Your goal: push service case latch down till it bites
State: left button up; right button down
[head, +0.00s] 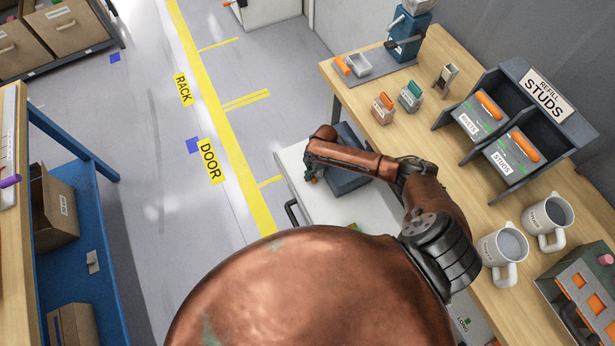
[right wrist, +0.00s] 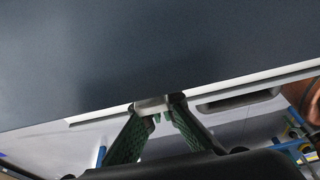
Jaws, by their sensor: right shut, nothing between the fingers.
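The dark blue service case (head: 348,180) lies on a white surface beside the wooden bench, partly covered by my right forearm in the head view. In the right wrist view the case (right wrist: 130,55) fills the upper part, with a pale strip along its lower edge. My right gripper (right wrist: 159,106) is shut and empty, its green fingers meeting at this edge. A small grey piece, perhaps the latch, shows at the fingertips; contact and the latch's position cannot be told. In the head view the gripper (head: 312,179) is small at the case's left side. My left gripper is not in view.
The wooden bench (head: 440,130) on the right holds a studs rack (head: 520,120), two mugs (head: 503,250) and small orange and green-topped containers. The white top (head: 293,160) has a dark handle (head: 291,213) at its left. Open floor (head: 160,200) lies further left.

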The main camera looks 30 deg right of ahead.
jog(key=v, duration=1.1)
